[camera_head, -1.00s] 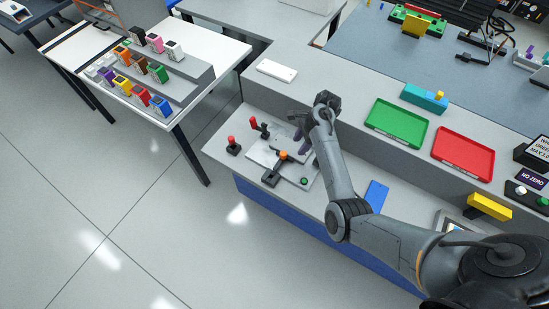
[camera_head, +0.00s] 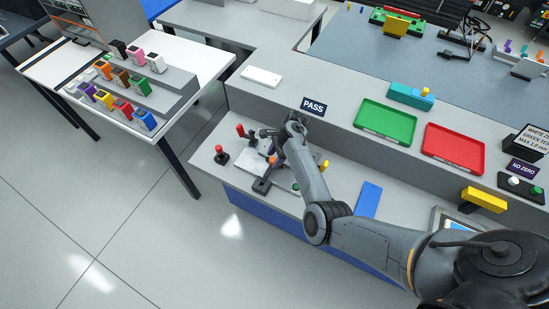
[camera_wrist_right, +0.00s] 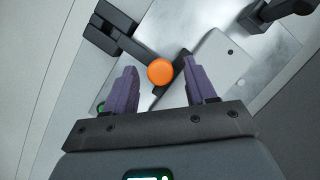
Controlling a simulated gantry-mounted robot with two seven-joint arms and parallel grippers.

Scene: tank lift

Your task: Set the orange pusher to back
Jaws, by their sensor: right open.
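The orange pusher's round knob (camera_head: 272,160) shows beside my right arm in the head view, with its dark bracket (camera_head: 261,186) in front of it. In the right wrist view the orange knob (camera_wrist_right: 161,71) is seen from above, on a dark bar over a pale metal plate (camera_wrist_right: 225,62). My right gripper (camera_wrist_right: 158,79) is open there, with one purple finger on each side of the knob. Nothing is gripped, and I cannot tell whether the fingertips touch the knob or how high they are. In the head view my right gripper (camera_head: 268,141) is partly hidden by its wrist.
Two red-knobbed levers (camera_head: 240,130) (camera_head: 219,150) stand left of the pusher. A green button (camera_head: 295,187) is close by on the right. A PASS sign (camera_head: 313,107) stands behind my wrist. A blue plate (camera_head: 368,200) lies right of my forearm.

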